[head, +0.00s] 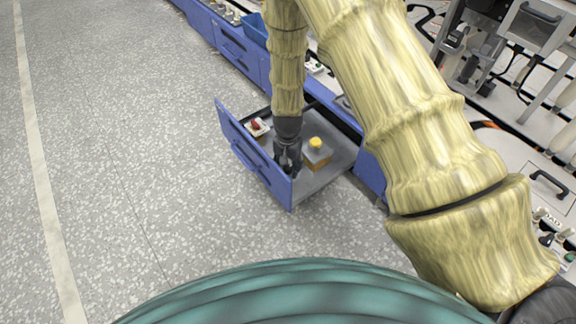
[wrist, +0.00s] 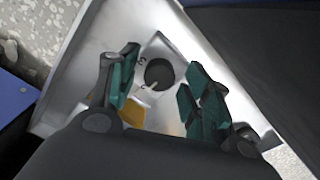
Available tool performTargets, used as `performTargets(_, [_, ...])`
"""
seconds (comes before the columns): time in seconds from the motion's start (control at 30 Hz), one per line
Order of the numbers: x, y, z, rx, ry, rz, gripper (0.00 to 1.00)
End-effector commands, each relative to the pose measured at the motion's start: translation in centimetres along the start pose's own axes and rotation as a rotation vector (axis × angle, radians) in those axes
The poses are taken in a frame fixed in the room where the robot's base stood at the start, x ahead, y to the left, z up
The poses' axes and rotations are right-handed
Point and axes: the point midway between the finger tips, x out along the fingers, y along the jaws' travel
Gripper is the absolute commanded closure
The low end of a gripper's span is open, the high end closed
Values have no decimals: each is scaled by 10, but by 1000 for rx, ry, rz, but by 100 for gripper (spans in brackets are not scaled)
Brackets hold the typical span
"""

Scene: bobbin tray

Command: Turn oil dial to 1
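The dark round dial (wrist: 159,74) sits on a pale plate in the wrist view, with a light pointer mark on its lower left. A digit that looks like 3 is printed left of it; another mark below that is too small to read. My gripper (wrist: 161,64) is open, with its green-padded fingers on either side of the dial and gaps showing between. I cannot tell its height above the dial. In the head view my gripper (head: 288,163) reaches down into the open blue drawer (head: 240,150) near its front, and the dial is hidden there.
A box with a yellow top (head: 316,146) stands in the drawer just right of my gripper. A red and white item (head: 257,126) lies at the drawer's left. A blue bench with equipment runs behind. The speckled floor (head: 130,150) at left is clear.

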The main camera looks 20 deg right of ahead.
Motion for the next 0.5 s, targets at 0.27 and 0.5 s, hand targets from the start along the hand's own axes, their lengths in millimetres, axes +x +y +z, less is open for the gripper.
performTargets(0.27, [0, 0, 0, 0, 0, 0, 95])
performTargets(0.5, [-2, 0, 0, -20, 0, 0, 95])
